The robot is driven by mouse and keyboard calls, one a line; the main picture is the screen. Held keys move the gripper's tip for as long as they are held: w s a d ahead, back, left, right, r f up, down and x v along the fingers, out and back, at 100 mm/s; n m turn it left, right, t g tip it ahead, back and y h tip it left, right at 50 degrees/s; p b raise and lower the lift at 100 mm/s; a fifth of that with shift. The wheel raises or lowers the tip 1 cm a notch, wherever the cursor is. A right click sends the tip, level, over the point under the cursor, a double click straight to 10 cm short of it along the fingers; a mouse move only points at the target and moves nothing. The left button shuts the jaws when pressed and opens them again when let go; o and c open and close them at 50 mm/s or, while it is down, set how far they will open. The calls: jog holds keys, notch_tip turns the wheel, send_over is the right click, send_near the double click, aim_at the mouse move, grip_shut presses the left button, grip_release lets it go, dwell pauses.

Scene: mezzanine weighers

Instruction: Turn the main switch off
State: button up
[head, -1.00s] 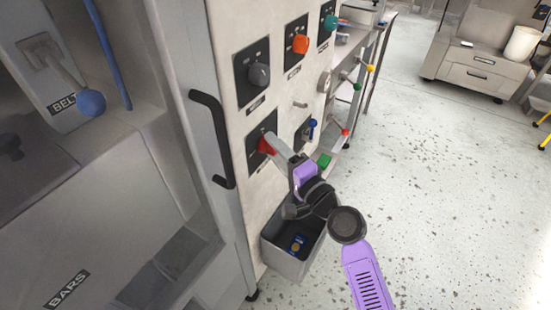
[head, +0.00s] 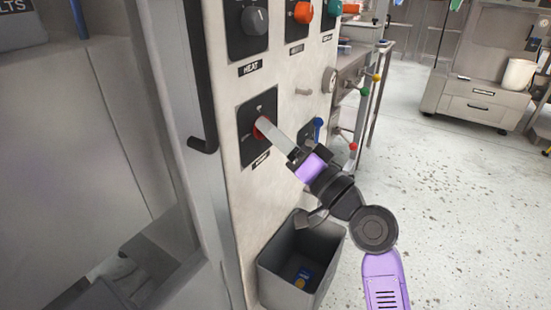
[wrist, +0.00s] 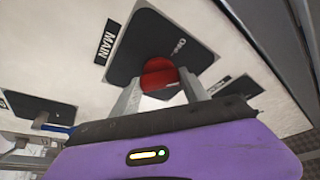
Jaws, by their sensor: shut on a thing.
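The main switch is a red round knob (head: 259,130) on a dark square plate, low on the pale panel in the head view. In the wrist view the red knob (wrist: 159,72) sits on its dark plate beside a label reading MAIN (wrist: 108,42). My gripper (head: 265,126) reaches the knob from the lower right. In the wrist view my gripper (wrist: 161,80) has one grey finger on each side of the knob and is shut on it. The fingers hide part of the knob, and its exact setting is hard to read.
A grey knob (head: 255,20) marked HEAT, an orange knob (head: 304,12) and a teal knob (head: 334,7) are higher on the panel. A blue lever (head: 318,127) is right of my gripper. A black handle (head: 199,110) is left. A grey bin (head: 330,240) stands below. Floor is open right.

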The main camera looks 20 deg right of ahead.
jog(key=n+y+b, duration=0.2)
jog(key=n+b, duration=0.2)
jog(key=b, duration=0.2)
jog(key=n+g+y+b, duration=0.1)
jog(key=n+y+b, duration=0.1)
jog(key=n+b, duration=0.2)
jog(key=n+y+b, duration=0.2)
jog(key=n+b, duration=0.2)
jog(key=b, duration=0.4)
jog(key=shift+w+d+f+g, duration=0.15)
jog(key=shift+f+g, duration=0.05)
jog(key=shift+g, duration=0.2)
jog(key=shift+r+n+b, duration=0.1)
jog(key=shift+n+b, duration=0.2)
jog(key=shift+b, duration=0.05)
jog(key=o, duration=1.4)
jog(key=shift+p+v, duration=0.75)
jog(key=shift+v, duration=3.15)
